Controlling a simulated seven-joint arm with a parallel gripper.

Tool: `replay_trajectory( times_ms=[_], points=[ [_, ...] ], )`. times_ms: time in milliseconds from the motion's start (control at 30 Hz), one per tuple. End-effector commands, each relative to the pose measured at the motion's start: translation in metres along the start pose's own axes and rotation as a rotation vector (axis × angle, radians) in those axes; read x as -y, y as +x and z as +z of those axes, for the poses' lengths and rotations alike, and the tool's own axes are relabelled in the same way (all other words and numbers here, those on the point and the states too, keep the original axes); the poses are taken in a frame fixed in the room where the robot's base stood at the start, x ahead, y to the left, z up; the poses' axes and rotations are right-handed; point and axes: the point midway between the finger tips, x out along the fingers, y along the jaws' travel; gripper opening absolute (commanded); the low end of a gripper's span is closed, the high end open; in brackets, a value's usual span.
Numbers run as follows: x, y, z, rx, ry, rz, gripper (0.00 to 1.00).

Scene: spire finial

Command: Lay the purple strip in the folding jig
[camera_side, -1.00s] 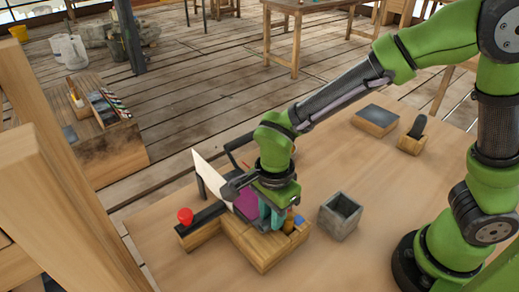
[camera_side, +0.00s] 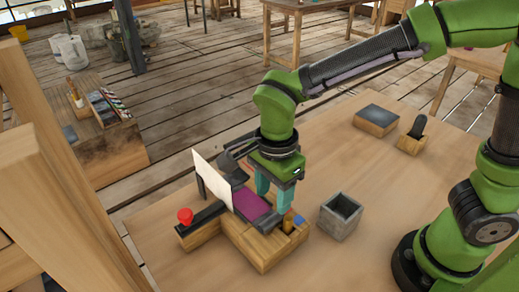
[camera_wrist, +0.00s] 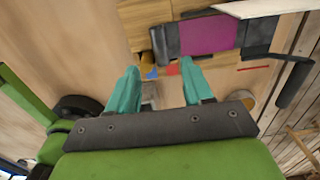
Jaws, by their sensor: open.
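The purple strip (camera_side: 252,204) lies flat across the wooden folding jig (camera_side: 262,250) in the side view. In the wrist view the strip (camera_wrist: 208,35) sits between dark grey parts at both ends. My gripper (camera_side: 273,196) hangs above the jig's right part with its teal fingers pointing down. In the wrist view the fingers of my gripper (camera_wrist: 161,72) are wide apart with nothing between them, clear of the strip. A pale upright board hides part of the jig's far left side.
The pale board (camera_side: 211,180) and a red knob (camera_side: 185,216) stand at the jig's left. A grey open box (camera_side: 340,216) stands to its right. A dark-topped block (camera_side: 376,120) and a small wooden holder (camera_side: 411,141) are farther back. The table between is clear.

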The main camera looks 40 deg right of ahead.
Motion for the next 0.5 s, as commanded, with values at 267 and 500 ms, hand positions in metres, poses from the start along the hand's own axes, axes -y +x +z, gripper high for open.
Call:
replay_trajectory(
  times_ms=[267, 500],
  points=[
    [0.001, -0.046, 0.000, 0.002, 0.001, -0.002, 0.51],
    [0.000, -0.067, -0.021, 0.049, -0.100, -0.039, 0.51]
  ],
)
